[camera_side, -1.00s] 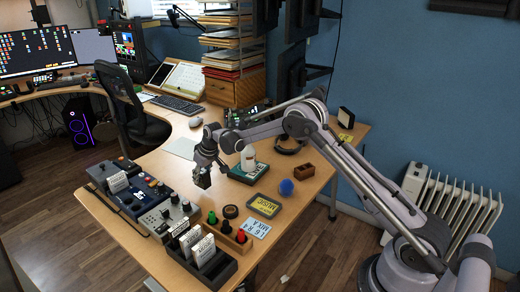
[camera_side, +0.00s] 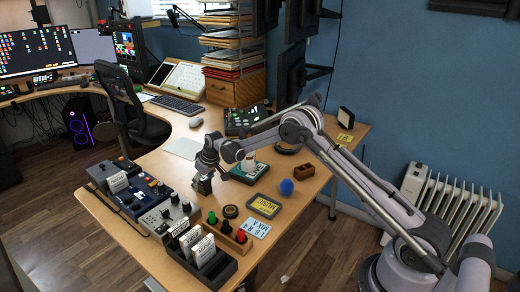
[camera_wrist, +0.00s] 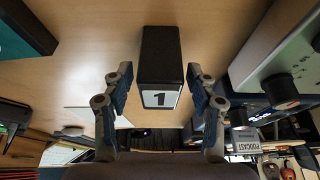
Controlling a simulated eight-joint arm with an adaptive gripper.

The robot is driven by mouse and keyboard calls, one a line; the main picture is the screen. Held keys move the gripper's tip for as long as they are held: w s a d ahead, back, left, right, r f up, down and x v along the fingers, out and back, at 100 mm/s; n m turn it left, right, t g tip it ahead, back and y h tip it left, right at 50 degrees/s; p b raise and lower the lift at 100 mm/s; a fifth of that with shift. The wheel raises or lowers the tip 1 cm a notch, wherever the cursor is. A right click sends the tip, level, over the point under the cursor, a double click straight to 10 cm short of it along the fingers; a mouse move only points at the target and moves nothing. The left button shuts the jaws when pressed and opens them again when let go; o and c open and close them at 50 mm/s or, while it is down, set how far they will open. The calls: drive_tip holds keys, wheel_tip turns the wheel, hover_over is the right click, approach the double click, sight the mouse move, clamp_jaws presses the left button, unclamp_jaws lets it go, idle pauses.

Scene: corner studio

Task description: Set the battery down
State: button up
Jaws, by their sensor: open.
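The battery is a black block with a white label reading 1 (camera_wrist: 159,55), standing on the bare wooden desk in the wrist view. It shows small and dark under my gripper in the side view. My gripper (camera_wrist: 160,98) is open, one finger on each side of the block, with a visible gap on both sides. In the side view my gripper (camera_side: 204,178) is low over the desk, right of the audio units. The block's underside is hidden.
Audio units (camera_side: 168,219) line the desk's left edge. A blue ball (camera_side: 286,187), a yellow-labelled case (camera_side: 263,206) and a wooden holder with coloured pegs (camera_side: 228,239) are nearby. Bare desk lies between them.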

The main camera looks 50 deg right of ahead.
drive_tip(key=s+a+f+v, duration=0.1)
drive_tip(key=a+v, duration=0.1)
drive_tip(key=v, duration=1)
drive_tip(key=s+a+v, duration=0.1)
drive_tip(key=s+v, duration=0.1)
drive_tip(key=v, duration=0.9)
drive_tip(key=s+a+r+t, duration=0.1)
drive_tip(key=s+a+r, duration=0.3)
drive_tip(key=s, duration=0.6)
drive_tip(key=s+a+f, duration=0.1)
drive_tip(key=s, duration=0.8)
drive_tip(key=s+a+f+t, duration=0.1)
drive_tip(key=s, duration=0.7)
drive_tip(key=shift+s+a+t, duration=0.25)
drive_tip(key=shift+s+t, duration=0.05)
drive_tip(key=shift+s, duration=0.1)
